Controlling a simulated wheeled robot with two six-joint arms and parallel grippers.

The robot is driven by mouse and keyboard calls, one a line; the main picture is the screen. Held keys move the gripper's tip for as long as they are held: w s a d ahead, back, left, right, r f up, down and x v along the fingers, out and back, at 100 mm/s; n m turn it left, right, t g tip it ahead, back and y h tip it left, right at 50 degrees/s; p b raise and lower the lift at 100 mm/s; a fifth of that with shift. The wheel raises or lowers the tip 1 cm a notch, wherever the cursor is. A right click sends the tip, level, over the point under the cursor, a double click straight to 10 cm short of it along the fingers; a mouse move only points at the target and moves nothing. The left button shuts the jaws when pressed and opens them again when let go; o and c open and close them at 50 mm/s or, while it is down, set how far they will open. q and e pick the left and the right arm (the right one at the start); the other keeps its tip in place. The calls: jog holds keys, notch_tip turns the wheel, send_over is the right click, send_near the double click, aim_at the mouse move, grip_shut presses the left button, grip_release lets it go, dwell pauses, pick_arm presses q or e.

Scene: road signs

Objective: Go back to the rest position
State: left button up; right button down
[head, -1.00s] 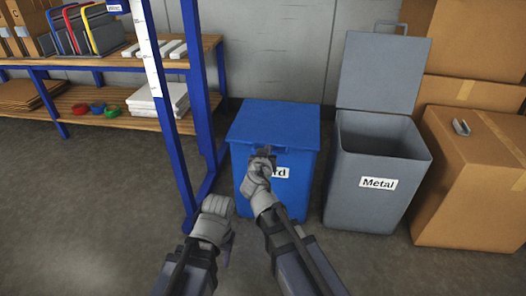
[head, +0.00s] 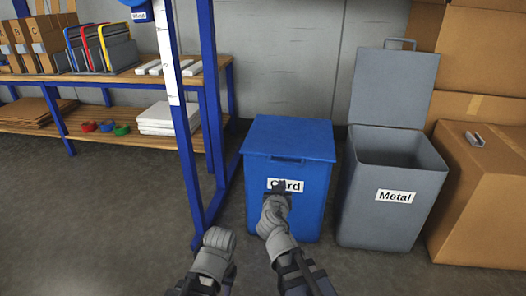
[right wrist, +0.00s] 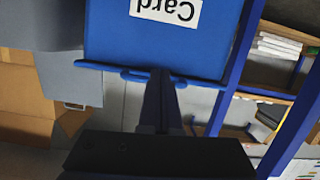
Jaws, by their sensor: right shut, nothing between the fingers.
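My right gripper (head: 281,186) is shut and empty in front of the blue bin (head: 290,145), overlapping its "Card" label in the head view. The bin's lid is closed. In the right wrist view, which looks upside down, the dark fingers (right wrist: 160,100) are together, with the blue bin (right wrist: 190,45) beyond them. I cannot tell whether they touch it. My left gripper (head: 217,240) is low in the head view, left of the right one. Its fingers are hidden, so its opening does not show.
A grey bin (head: 365,205) labelled "Metal" stands open to the right, beside cardboard boxes (head: 470,215). A blue-framed shelf (head: 160,75) with a blue post (head: 187,130) is at the left. The grey floor (head: 90,230) at the front left is clear.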

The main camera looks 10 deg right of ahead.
jog(key=s+a+r+n+g+y+p, duration=0.1)
jog(key=s+a+r+n+g+p, duration=0.15)
jog(key=s+g+p, duration=0.4)
jog(key=s+a+r+n+g+y+p, duration=0.1)
jog(key=s+a+r+n+g+p, duration=0.2)
jog(key=s+p, duration=0.65)
jog(key=s+a+r+n+g+y+p, duration=0.1)
jog(key=s+a+g+p, duration=0.35)
jog(key=s+p, duration=0.3)
notch_tip(320, 180, up, 37)
jog(key=p, duration=3.6)
jog(key=shift+s+d+g, duration=0.3)
jog(key=shift+s+d, duration=0.05)
jog(key=shift+d, duration=0.05)
